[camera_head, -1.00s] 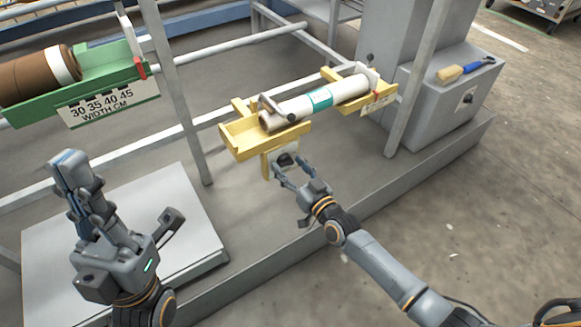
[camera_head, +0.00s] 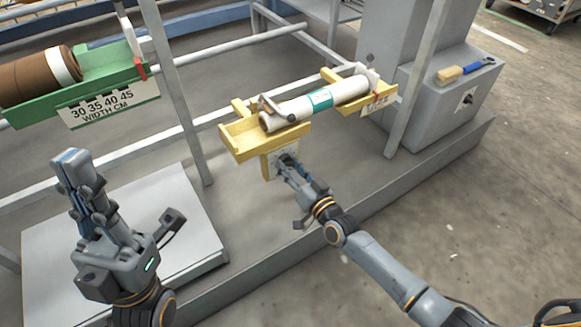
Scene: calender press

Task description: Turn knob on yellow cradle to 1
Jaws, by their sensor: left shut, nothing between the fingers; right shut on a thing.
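The yellow cradle (camera_head: 236,141) is at the centre of the head view, with a white roll (camera_head: 290,110) with a teal band lying in it. A light plate (camera_head: 271,166) with the knob hangs on the front of the cradle's left end. My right gripper (camera_head: 286,160) is at this plate, shut on the dark knob, which its fingers mostly hide. The knob's setting and the plate's marks cannot be read. My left gripper (camera_head: 72,160) is shut and empty, pointing up at the left, well away from the cradle.
A green cradle (camera_head: 97,73) with a brown roll (camera_head: 30,78) and a width scale is at the upper left. A grey upright post (camera_head: 181,100) stands left of the yellow cradle. A grey box (camera_head: 450,105) at the right carries a brush (camera_head: 465,70). Floor at the lower right is clear.

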